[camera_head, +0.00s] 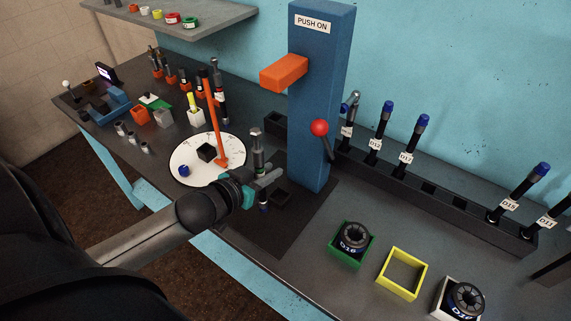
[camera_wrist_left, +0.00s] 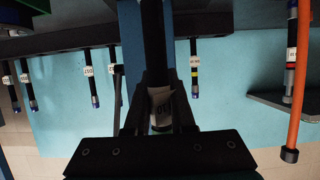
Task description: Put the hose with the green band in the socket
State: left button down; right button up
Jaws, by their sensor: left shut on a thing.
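My left gripper (camera_head: 266,180) is shut on an upright dark hose (camera_head: 257,148) with a silver upper fitting; a dark blue end shows below the fingers. A small dark square socket (camera_head: 281,196) sits on the dark mat, just right of the gripper, at the foot of the blue press column (camera_head: 318,110). The held hose appears beside this socket; its height above the mat is unclear. My right gripper is not in view.
The column has an orange arm (camera_head: 284,73) and a red-knobbed lever (camera_head: 320,128). A black rack (camera_head: 440,198) holds several labelled hoses at the right. Green (camera_head: 333,250) and yellow (camera_head: 391,284) trays stand in front.

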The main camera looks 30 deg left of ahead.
pick_arm(q)
jog(key=w, duration=0.6)
jog(key=shift+w+d+r, duration=0.1)
jog(key=shift+w+d, duration=0.15)
jog(key=shift+w+f+b, duration=0.1)
jog(key=shift+f+b, duration=0.3)
jog(key=shift+f, duration=1.4)
jog(key=c, duration=1.2)
grip_release()
jog(key=shift+f, duration=0.2)
jog(key=o, duration=0.4)
jog(key=shift+o, duration=0.2)
jog(key=shift+r, duration=0.1)
